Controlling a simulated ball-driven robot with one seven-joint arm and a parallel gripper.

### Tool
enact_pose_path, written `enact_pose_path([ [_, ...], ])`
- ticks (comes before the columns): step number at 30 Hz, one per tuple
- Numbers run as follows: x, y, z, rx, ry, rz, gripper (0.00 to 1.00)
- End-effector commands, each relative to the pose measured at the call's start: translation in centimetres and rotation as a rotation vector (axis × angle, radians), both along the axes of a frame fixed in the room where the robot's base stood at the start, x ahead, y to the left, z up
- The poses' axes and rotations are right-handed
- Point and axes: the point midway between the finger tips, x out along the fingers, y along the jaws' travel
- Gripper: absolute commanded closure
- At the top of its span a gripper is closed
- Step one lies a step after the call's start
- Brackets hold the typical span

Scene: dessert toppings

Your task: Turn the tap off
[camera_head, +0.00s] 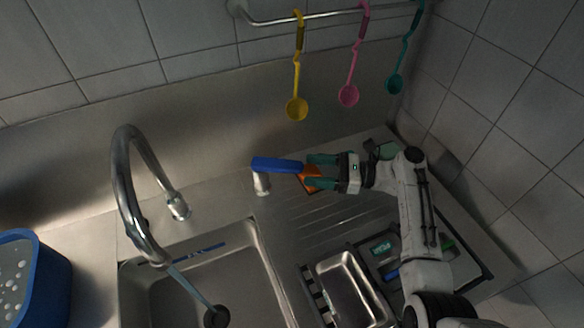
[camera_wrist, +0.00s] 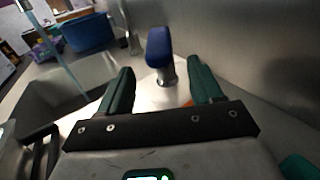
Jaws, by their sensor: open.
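The curved metal tap (camera_head: 130,195) rises behind the sink, and a stream of water (camera_head: 188,288) runs from its spout to the drain. Its blue lever handle (camera_head: 272,163) sits on a short metal post (camera_head: 261,183) to the right of the tap and points right towards my gripper. My gripper (camera_head: 308,171) is open, with its green fingers just right of the lever's end. In the wrist view the blue handle (camera_wrist: 159,46) shows ahead between the two spread fingers (camera_wrist: 160,68). I cannot tell whether a finger touches it.
The sink basin (camera_head: 258,250) lies in front of the tap. An orange item (camera_head: 311,184) lies below my gripper. Yellow (camera_head: 297,108), pink (camera_head: 348,95) and teal (camera_head: 394,84) ladles hang on the back rail. A blue container (camera_head: 58,290) is at left; a metal tray (camera_head: 348,285) at right.

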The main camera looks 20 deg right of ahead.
Motion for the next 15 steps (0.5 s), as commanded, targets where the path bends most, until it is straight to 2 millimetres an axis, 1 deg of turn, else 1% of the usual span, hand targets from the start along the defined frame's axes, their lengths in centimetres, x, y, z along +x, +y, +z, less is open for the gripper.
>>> enact_pose_path([
  [1,0.4,0.9,-0.3,0.0,0.0,0.002,0.35],
  [6,1.8,3.3,-0.3,0.0,-0.001,0.002,0.35],
  [10,2.6,4.5,-0.2,0.0,0.0,0.0,0.35],
  [15,3.0,5.2,-0.1,0.0,0.0,-0.001,0.35],
])
